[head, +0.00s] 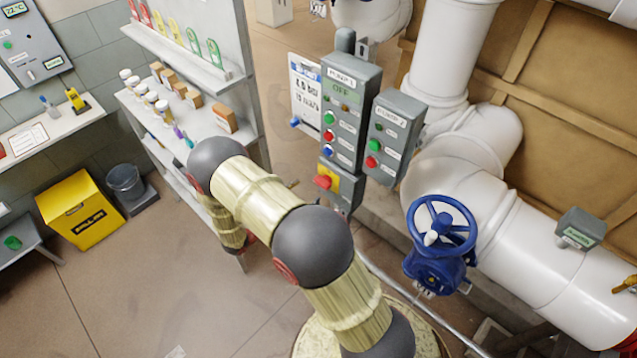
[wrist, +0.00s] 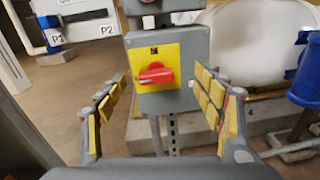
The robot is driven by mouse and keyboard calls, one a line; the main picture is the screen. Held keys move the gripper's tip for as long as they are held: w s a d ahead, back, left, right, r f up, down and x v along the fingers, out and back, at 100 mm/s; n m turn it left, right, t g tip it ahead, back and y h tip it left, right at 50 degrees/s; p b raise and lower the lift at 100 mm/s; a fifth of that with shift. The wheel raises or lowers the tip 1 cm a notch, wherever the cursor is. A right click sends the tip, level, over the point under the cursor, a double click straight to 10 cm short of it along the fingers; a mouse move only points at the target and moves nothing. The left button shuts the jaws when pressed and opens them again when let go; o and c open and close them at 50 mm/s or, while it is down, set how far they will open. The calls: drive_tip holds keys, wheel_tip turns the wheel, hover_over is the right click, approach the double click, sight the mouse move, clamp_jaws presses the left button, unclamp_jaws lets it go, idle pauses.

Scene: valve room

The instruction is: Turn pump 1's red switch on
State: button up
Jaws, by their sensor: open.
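Pump 1's red switch (head: 323,182) is a red rotary handle on a yellow plate, at the bottom of the grey pump 1 panel (head: 367,72). The panel's display reads OFF. In the wrist view the red switch (wrist: 156,73) faces me, its handle lying roughly level on the yellow plate (wrist: 172,52). My gripper (wrist: 162,95) is open, with its yellow-padded fingers spread to the left and right of the switch, apart from it and empty. In the head view the gripper is mostly hidden behind my arm.
The pump 2 panel (head: 395,135) hangs right of pump 1's. A blue valve wheel (head: 440,226) and white pipes (head: 530,265) stand to the right. Shelves (head: 190,105) with small jars and boxes are at the left. A yellow bin (head: 82,212) stands on open floor.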

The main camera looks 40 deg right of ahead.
sight(319, 184)
drive_tip(key=shift+n+t+h, duration=0.3)
drive_tip(key=shift+n+t, duration=0.3)
drive_tip(key=shift+n, duration=0.2)
drive_tip(key=d+f, duration=0.1)
drive_tip(key=d, duration=0.4)
drive_tip(key=w+d+f, duration=0.1)
drive_tip(key=d, duration=0.1)
drive_tip(key=shift+d+f, duration=0.3)
drive_tip(key=shift+d, duration=0.05)
drive_tip(key=c, duration=1.1)
drive_tip(key=shift+c, duration=0.3)
